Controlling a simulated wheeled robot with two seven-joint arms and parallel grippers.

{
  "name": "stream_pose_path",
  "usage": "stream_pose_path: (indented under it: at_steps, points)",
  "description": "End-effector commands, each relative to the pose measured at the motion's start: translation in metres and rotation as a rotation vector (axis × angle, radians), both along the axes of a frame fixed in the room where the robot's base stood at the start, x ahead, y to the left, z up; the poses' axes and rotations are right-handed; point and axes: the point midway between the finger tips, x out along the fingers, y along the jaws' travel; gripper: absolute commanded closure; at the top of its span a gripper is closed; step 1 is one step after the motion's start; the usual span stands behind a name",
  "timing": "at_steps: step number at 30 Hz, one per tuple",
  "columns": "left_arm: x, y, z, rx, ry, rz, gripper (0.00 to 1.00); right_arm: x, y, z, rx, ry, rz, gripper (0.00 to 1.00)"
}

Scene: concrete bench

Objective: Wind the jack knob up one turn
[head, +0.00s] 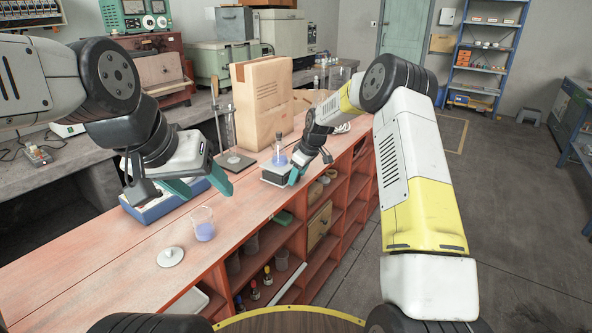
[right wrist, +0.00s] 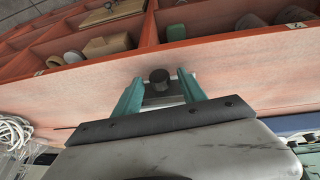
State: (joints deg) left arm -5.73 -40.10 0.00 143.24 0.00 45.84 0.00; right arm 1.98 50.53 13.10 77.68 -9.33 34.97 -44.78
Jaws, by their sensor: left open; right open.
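The jack (head: 272,179) stands on the red bench top, with a flask (head: 279,157) of blue liquid upright on it. The jack's black knob (right wrist: 160,76) shows in the right wrist view, with part of the jack's pale metal behind it. My right gripper (right wrist: 161,79) is open, its teal fingers on either side of the knob with a gap at each side. In the head view my right gripper (head: 297,170) is beside the jack and hides the knob. My left gripper (head: 197,188) is open and empty above the bench, left of the jack.
A beaker (head: 204,229) of blue liquid and a white disc (head: 170,258) lie nearer on the bench. A blue-based device (head: 150,211) sits below my left gripper. A paper bag (head: 262,100) and a stand (head: 233,159) are behind the jack. Open shelves (head: 333,208) run beneath.

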Motion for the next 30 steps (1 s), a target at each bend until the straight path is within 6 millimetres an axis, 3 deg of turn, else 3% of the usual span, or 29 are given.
stream_pose_path:
  at_steps: [5,13,20,30]
  points:
    - [0.0000,0.0000,0.0000,0.000,0.000,0.000,0.39,0.0002,0.0001,0.0001,0.000,0.000,0.000,0.51]
    - [0.0000,0.0000,0.0000,0.000,0.000,0.000,0.39,0.0001,0.0000,0.0003,0.000,0.000,0.000,1.00]
    - [0.0000,0.0000,0.0000,0.000,0.000,0.000,0.39,0.0014,-0.0007,-0.0003,0.016,0.022,-0.002,1.00]
    - [0.0000,0.0000,0.0000,0.000,0.000,0.000,0.39,0.0064,-0.0033,-0.0017,0.175,0.236,-0.004,1.00]
